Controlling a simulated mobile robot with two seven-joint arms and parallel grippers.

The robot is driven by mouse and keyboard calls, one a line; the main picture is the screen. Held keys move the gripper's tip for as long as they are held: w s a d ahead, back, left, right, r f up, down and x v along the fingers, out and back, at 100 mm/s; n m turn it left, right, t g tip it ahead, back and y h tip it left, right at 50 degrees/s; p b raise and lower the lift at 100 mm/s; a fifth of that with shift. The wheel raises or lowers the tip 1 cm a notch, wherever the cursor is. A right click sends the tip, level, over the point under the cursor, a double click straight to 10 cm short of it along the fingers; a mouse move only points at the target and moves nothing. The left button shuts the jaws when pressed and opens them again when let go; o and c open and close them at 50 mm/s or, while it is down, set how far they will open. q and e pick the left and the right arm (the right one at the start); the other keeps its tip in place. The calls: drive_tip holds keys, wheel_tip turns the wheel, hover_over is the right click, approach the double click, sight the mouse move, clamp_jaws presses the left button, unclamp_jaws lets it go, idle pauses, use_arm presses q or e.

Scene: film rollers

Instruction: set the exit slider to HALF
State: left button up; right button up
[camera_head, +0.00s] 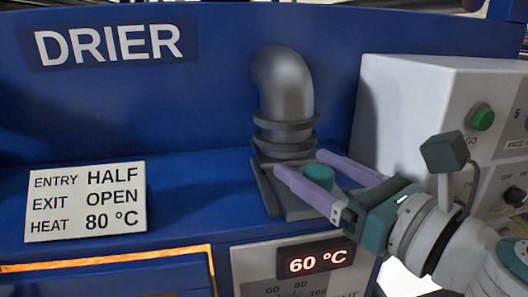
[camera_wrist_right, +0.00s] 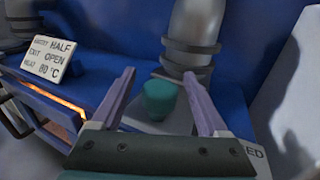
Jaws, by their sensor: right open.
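A teal knob (camera_head: 318,175) stands on a grey plate (camera_head: 268,190) at the foot of a grey pipe. I take it for the slider's handle; its track marks are hidden, so I cannot read its setting or name. My right gripper (camera_head: 299,163) is open, its two lilac fingers passing on either side of the knob. In the right wrist view the knob (camera_wrist_right: 159,100) sits between the fingers (camera_wrist_right: 159,74), with gaps on both sides. A white card (camera_head: 85,201) reads ENTRY HALF, EXIT OPEN, HEAT 80 °C. My left gripper is out of view.
The grey elbow pipe (camera_head: 285,95) rises just behind the plate. A white control box (camera_head: 400,105) with a green button (camera_head: 481,118) stands at the right. A display (camera_head: 318,259) below reads 60 °C. The blue top (camera_head: 195,200) left of the plate is clear.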

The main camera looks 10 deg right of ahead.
drive_tip(key=shift+x, duration=1.25)
drive_tip(key=shift+d, duration=0.1)
clamp_jaws()
idle(0.4)
